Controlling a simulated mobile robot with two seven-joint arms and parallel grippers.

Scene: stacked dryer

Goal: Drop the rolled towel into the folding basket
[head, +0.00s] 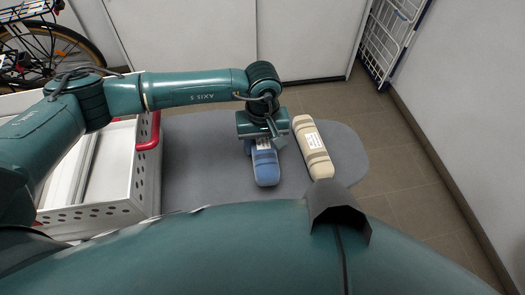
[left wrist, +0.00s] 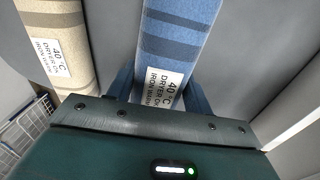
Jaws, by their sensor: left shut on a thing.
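A blue rolled towel (head: 265,168) with darker bands and a white label lies on the grey board. My left gripper (head: 264,143) reaches down over its far end and is shut on it. In the left wrist view the blue towel (left wrist: 180,35) runs between the two dark fingers. A beige rolled towel (head: 314,148) with a white label lies just to the right, apart from the gripper. It also shows in the left wrist view (left wrist: 50,38). A white perforated box with a red handle (head: 148,180), seemingly the folding basket, stands left of the board. My right gripper is out of view.
The grey rounded board (head: 205,150) has bare room left of the blue towel. A white wire rack (head: 388,38) leans by the right wall. A bicycle (head: 45,45) stands at the back left. Tiled floor lies to the right.

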